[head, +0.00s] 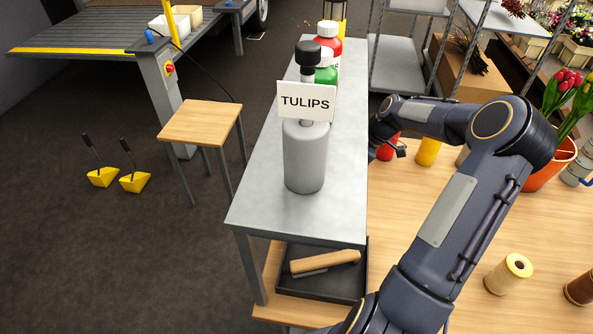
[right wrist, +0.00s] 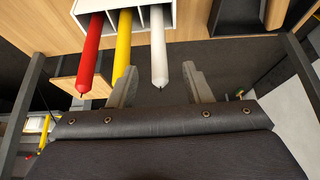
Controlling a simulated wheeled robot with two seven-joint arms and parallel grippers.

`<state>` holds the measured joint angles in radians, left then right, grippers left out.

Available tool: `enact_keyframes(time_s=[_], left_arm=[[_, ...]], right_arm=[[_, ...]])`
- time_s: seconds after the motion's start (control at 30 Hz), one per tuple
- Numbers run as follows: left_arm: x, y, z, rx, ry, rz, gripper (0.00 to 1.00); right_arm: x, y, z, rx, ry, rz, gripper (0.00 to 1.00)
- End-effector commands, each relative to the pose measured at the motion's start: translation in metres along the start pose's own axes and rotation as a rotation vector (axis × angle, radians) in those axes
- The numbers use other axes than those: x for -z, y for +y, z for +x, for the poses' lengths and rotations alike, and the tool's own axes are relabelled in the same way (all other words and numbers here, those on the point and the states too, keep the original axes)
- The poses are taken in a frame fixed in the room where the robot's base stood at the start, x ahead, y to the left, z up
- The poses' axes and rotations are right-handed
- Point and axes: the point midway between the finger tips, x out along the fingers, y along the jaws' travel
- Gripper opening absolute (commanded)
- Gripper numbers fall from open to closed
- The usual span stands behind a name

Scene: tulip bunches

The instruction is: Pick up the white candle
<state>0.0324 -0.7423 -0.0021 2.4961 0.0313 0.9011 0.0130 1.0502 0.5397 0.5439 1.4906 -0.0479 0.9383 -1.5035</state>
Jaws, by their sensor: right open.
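In the right wrist view, the white candle (right wrist: 159,48) is the rightmost of three candles that stick out side by side from a white divided holder (right wrist: 188,22). Its tip ends with a dark wick. My right gripper (right wrist: 161,86) is open and empty, with one finger on each side of the candle's tip in the picture. I cannot tell how far the tip is from the fingers in depth. In the head view my right arm reaches over the wooden table, but its fingers are not clearly seen. My left gripper is not in view.
A yellow candle (right wrist: 123,45) and a red candle (right wrist: 91,55) lie left of the white one. In the head view, a grey bench (head: 255,207) holds a bottle with a TULIPS sign (head: 306,101). Spools (head: 508,273) and a tulip pot (head: 552,168) stand on the wooden table.

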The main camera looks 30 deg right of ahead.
Motion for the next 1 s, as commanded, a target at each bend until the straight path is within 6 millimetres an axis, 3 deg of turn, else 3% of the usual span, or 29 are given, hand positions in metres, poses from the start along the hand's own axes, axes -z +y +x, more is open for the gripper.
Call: enact_keyframes(time_s=[0.6, 0.87, 1.0], left_arm=[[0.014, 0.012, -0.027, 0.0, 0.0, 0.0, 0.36], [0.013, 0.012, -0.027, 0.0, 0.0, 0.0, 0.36], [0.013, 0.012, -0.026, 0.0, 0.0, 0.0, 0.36]], right_arm=[[0.003, 0.002, 0.073, 0.003, 0.004, -0.006, 0.45], [0.002, 0.003, 0.078, 0.0, 0.003, -0.006, 0.45], [0.002, 0.003, 0.078, 0.0, 0.003, -0.006, 0.3]])
